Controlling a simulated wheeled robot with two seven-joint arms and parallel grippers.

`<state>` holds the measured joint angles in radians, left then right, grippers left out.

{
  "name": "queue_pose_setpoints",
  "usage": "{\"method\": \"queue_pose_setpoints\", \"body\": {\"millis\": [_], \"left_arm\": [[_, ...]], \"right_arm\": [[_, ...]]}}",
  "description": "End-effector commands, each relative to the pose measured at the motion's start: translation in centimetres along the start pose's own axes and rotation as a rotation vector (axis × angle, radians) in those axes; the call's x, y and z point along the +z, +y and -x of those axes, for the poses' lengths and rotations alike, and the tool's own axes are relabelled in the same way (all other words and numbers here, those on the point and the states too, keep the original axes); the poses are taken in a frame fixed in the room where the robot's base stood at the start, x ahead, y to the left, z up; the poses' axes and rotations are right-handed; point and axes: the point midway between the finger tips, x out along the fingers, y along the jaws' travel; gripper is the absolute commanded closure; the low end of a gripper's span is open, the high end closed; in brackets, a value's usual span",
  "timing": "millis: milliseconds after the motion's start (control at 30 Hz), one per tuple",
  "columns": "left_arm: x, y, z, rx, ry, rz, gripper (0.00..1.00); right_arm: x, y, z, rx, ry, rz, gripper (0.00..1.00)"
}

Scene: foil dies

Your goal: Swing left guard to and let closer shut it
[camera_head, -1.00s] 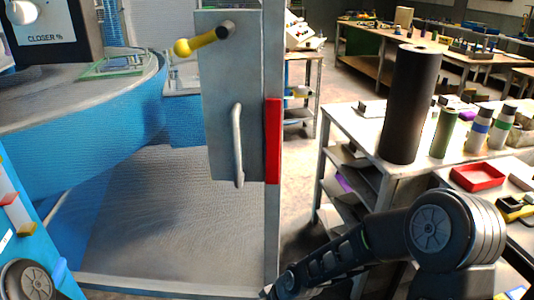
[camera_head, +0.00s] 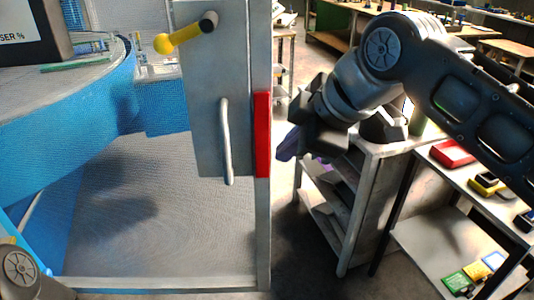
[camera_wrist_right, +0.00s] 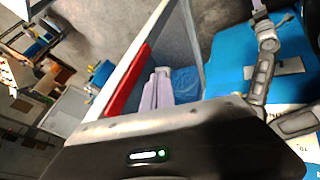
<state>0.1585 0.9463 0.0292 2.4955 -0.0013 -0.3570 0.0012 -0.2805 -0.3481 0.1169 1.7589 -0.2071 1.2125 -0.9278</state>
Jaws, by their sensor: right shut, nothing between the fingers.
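The guard shows in the head view as a grey frame with an upright post (camera_head: 264,225) and a flat grey panel (camera_head: 205,110). The panel carries a pale vertical handle (camera_head: 226,140) and a yellow ball-ended lever (camera_head: 180,36). A red strip (camera_head: 262,135) runs along the post; it also shows in the wrist view (camera_wrist_right: 127,82). My right gripper (camera_head: 287,146) is just right of the red strip, with its purple fingers shut and empty. The fingers (camera_wrist_right: 158,88) point toward the frame in the wrist view. Part of my left gripper (camera_wrist_right: 260,8) shows at that view's top edge; its jaws are unclear.
A rounded blue machine body (camera_head: 70,110) stands behind the frame, with a dark-edged display (camera_head: 20,35) at upper left. A metal bench with shelves (camera_head: 330,220) stands right of the guard. A red tray (camera_head: 452,153) lies on the bench at right.

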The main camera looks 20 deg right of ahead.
Motion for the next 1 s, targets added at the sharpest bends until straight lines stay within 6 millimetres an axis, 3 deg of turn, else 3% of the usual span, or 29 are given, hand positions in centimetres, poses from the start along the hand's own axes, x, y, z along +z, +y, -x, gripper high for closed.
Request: {"method": "queue_pose_setpoints", "body": {"millis": [267,667,800,1000], "left_arm": [[0.0,0.0,0.1,0.0,0.0,0.0,0.42],[0.0,0.2,0.5,0.0,0.0,0.0,0.42],[0.0,0.5,1.4,0.0,0.0,0.0,0.42],[0.0,0.7,1.7,0.0,-0.001,0.0,0.42]], "right_arm": [[0.1,0.0,-2.3,-0.002,-0.002,-0.002,1.0],[0.0,-0.1,-10.0,-0.004,-0.002,-0.002,1.0],[0.0,2.0,-10.9,-0.002,-0.002,-0.005,1.0],[0.0,3.4,-11.8,-0.001,-0.001,-0.003,1.0]]}}
